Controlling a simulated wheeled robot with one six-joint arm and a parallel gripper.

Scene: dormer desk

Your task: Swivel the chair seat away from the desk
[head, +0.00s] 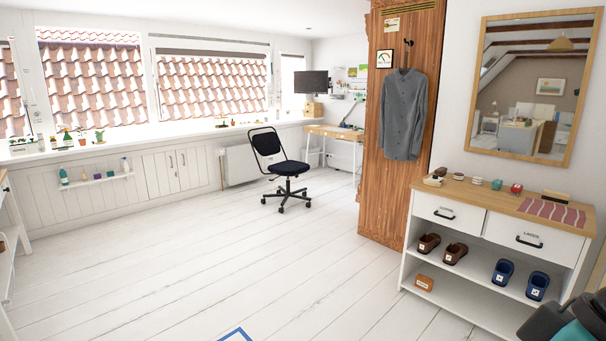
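A black office chair (285,170) stands on the white plank floor across the room, on a wheeled star base. Its seat is dark and its open-framed backrest (266,144) is on the left, so the seat appears to face right, toward the desk. The desk (336,131) has a light wood top and white legs, and stands behind and to the right of the chair, partly hidden by a wooden panel. A gap shows between chair and desk. My gripper cannot be made out in the head view.
A white shoe cabinet (458,220) with shoes stands at the right, beside the tall wooden panel (393,130) with a hanging grey shirt (405,115). A low window ledge with plants runs along the back left. The floor (190,255) toward the chair is clear.

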